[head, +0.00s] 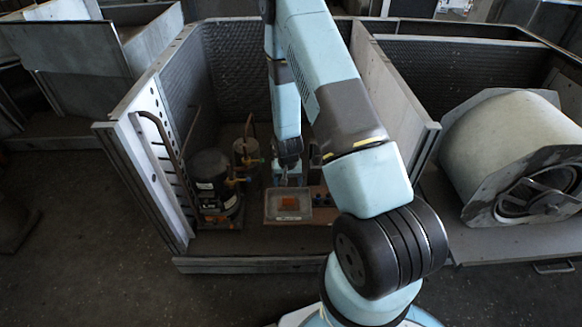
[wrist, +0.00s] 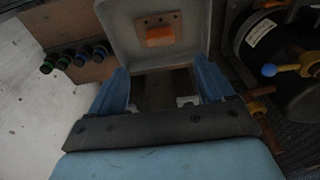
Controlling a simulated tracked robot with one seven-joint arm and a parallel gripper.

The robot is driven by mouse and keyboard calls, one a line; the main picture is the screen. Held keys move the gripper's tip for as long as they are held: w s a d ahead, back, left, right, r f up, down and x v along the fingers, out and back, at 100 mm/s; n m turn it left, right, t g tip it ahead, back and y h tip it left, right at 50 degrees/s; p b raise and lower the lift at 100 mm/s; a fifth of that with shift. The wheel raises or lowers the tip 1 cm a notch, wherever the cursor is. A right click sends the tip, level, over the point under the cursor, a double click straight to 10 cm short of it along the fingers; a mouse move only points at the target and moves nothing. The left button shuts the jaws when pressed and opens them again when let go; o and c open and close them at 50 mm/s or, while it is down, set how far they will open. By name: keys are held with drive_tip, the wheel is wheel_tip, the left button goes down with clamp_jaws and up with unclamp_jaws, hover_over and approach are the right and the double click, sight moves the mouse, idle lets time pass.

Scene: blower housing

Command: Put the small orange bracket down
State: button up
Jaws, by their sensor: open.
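The small orange bracket (wrist: 160,37) lies on a brown patch inside a shallow grey tray (wrist: 112,22) in the wrist view. In the head view the bracket (head: 288,202) shows as a small orange spot in the tray (head: 288,218). My gripper (wrist: 163,70) is open, with its two blue fingers apart and nothing seen between them. The bracket is beyond the fingertips, apart from them. In the head view my gripper (head: 290,178) is small and dark, just behind the tray.
A black compressor (head: 212,185) stands left of the tray, with a yellow-handled blue-knobbed valve (wrist: 285,69) near it. A brown panel with several green and blue knobs (wrist: 75,55) lies beside the tray. Housing walls (head: 150,170) enclose the space. A large drum (head: 505,145) stands at right.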

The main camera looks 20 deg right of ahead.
wheel_tip(320, 180, up, 33)
drive_tip(key=s+n+t, duration=0.1)
drive_tip(key=s+t, duration=0.1)
drive_tip(key=s+r+n+t, duration=0.1)
drive_tip(key=s+r, duration=0.4)
drive_tip(key=r, duration=0.2)
drive_tip(key=s+r+n, duration=0.1)
drive_tip(key=s+r, duration=0.4)
drive_tip(key=r, duration=0.3)
drive_tip(key=s+r, duration=0.3)
drive_tip(key=s, duration=0.4)
drive_tip(key=s+r+t, duration=0.1)
drive_tip(key=s+r, duration=0.3)
drive_tip(key=s, duration=0.4)
drive_tip(key=shift+a+r+n, duration=0.15)
drive_tip(key=shift+a+n, duration=0.15)
